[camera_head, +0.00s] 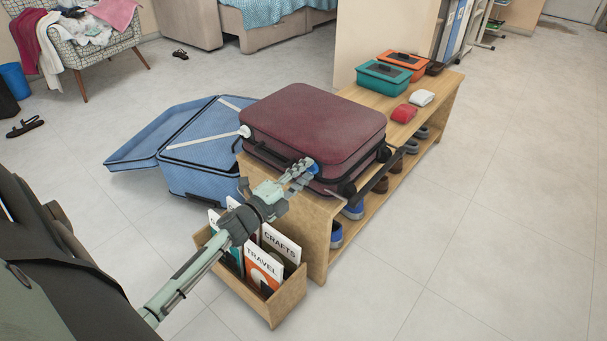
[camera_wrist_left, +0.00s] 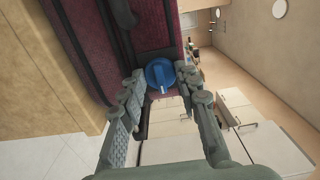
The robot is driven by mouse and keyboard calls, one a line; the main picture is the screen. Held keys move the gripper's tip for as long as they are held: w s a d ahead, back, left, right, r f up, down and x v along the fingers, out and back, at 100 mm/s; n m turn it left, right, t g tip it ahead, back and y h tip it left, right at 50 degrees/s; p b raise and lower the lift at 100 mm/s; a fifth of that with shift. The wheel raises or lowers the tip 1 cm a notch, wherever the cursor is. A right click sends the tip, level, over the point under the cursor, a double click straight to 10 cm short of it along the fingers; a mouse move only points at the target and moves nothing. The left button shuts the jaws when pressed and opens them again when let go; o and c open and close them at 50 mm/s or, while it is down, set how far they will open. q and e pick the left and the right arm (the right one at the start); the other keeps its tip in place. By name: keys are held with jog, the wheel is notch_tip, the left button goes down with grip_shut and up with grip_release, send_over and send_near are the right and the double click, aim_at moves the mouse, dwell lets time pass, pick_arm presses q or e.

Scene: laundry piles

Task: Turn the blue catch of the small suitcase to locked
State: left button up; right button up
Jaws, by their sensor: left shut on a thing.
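The small suitcase (camera_head: 315,122) is dark red and lies flat and closed on the wooden shoe bench. Its blue catch (camera_head: 313,167) is on the front side, near the right end of the black handle. My left gripper (camera_head: 302,170) reaches it from the front and is shut on the catch. In the left wrist view the blue catch (camera_wrist_left: 160,74) is a round knob between the two fingertips (camera_wrist_left: 162,84). A small pale mark shows at its lower edge; I cannot tell whether that marks locked or unlocked. My right gripper is not in view.
A wooden box (camera_head: 283,303) of magazines stands beneath my left arm. Teal (camera_head: 382,80) and orange (camera_head: 402,64) boxes are farther along the bench. The floor at right is clear.

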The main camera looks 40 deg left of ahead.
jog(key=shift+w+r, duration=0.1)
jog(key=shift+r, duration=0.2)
pick_arm(q)
jog(key=o, duration=1.2)
jog(key=shift+c, duration=0.2)
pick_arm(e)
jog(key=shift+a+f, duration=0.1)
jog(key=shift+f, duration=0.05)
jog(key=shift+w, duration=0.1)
pick_arm(q)
jog(key=s, duration=1.2)
jog(key=shift+a, duration=0.45)
